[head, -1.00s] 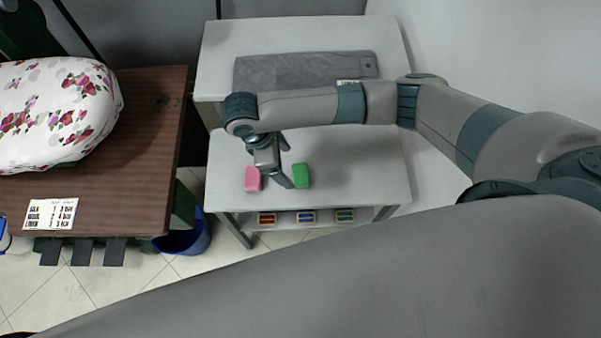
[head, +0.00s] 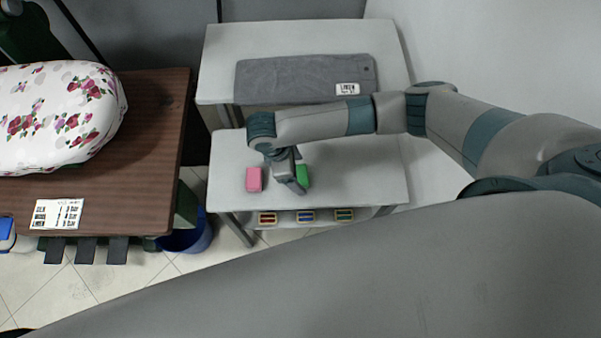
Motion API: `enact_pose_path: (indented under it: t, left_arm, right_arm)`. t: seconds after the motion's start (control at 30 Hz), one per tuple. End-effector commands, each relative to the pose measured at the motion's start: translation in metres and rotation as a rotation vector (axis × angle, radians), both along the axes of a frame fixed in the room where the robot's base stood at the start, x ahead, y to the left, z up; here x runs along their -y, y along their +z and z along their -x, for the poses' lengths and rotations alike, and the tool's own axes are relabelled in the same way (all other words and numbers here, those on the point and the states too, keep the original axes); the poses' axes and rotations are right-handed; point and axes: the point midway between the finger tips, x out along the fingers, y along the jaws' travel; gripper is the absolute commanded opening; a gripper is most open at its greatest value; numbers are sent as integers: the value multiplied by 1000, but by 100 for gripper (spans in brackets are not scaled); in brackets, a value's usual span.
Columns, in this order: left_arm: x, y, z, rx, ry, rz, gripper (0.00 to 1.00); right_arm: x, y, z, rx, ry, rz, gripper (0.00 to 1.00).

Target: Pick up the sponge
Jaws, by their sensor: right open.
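A pink sponge-like block (head: 253,180) lies on the lower white table (head: 360,175). A green sponge-like block (head: 304,175) lies to its right, partly hidden by my right gripper. My right gripper (head: 295,182) is open and points down at the left side of the green block. I cannot tell whether it touches the block. The pink block is clear of the gripper, a little to its left. My left gripper is not in view.
A grey folded cloth (head: 300,79) with a white label lies on the higher table (head: 290,38) behind. Several small coloured items sit on a shelf below the lower table. A brown table (head: 150,130) with a flowered bundle (head: 60,115) stands left, above a blue bin (head: 188,238).

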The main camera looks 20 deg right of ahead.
Motion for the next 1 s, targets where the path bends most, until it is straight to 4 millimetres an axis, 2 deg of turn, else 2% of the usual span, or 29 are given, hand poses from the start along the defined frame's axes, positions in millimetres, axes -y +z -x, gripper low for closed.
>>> enact_pose_path:
  t: [0.17, 0.6, 0.7, 0.8, 1.0]
  left_arm:
    - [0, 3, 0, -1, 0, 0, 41]
    - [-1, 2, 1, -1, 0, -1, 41]
    - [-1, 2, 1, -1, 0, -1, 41]
    - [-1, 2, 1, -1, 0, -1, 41]
    - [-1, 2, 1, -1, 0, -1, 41]
  right_arm:
    - [3, -9, 1, 0, 1, 0, 77]
    - [2, -9, 1, 0, 1, 0, 77]
    - [2, -9, 1, 0, 1, 0, 53]
    - [2, -9, 1, 0, 1, 0, 33]
    - [2, -9, 1, 0, 1, 0, 33]
